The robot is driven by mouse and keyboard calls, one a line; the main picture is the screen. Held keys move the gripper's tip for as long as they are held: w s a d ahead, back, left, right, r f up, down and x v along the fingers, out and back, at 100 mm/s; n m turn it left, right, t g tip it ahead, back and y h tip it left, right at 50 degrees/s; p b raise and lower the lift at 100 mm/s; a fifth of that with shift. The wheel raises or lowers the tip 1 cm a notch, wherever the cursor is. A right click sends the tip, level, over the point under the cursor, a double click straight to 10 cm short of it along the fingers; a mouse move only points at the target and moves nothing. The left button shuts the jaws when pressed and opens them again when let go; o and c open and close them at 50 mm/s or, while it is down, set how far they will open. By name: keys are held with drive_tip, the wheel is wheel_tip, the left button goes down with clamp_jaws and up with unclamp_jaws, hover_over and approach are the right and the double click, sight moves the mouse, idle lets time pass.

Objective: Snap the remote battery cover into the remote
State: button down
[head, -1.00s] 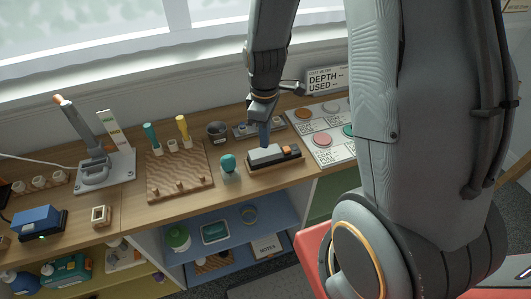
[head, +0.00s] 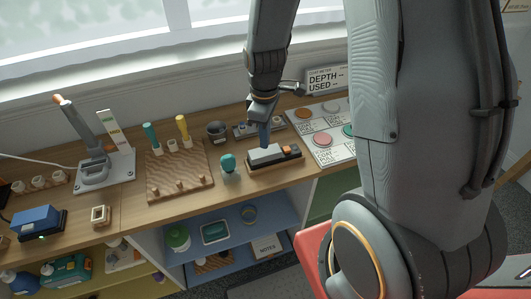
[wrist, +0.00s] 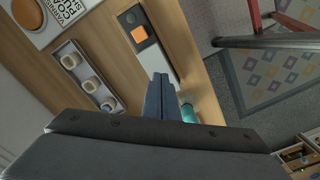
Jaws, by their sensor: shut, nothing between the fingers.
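The remote (head: 288,153) lies on the wooden counter, dark with an orange button at its right end. It also shows in the wrist view (wrist: 129,18). A pale grey piece that looks like the battery cover (head: 262,155) lies over its left part, and it shows beside my fingertips in the wrist view (wrist: 155,61). I cannot tell whether it is fully seated. My gripper (head: 265,146) points down at the cover's back edge. In the wrist view its fingers (wrist: 159,78) are together with nothing between them and hide part of the cover. Whether the tips touch it is unclear.
A tray of small pieces (head: 243,131) and a dark cup (head: 216,130) sit behind.

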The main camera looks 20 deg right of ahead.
sight(265, 152)
drive_tip(key=shift+f+b, duration=0.55)
drive_tip(key=shift+f, duration=0.6)
drive_tip(key=shift+r, duration=0.15)
drive_tip(key=shift+r+p, duration=2.2)
drive_tip(key=shift+r, duration=0.25)
drive_tip(key=shift+s+r+m, duration=0.25)
drive_tip(key=shift+r+m, duration=0.05)
drive_tip(key=s+r+m+t+b, duration=0.1)
drive_tip(key=s+r+m+b, duration=0.2)
drive_tip(key=s+r+m, duration=0.3)
drive_tip(key=shift+s+m+b, duration=0.3)
drive_tip(key=shift+s+m, duration=1)
drive_tip(key=shift+m, duration=0.7)
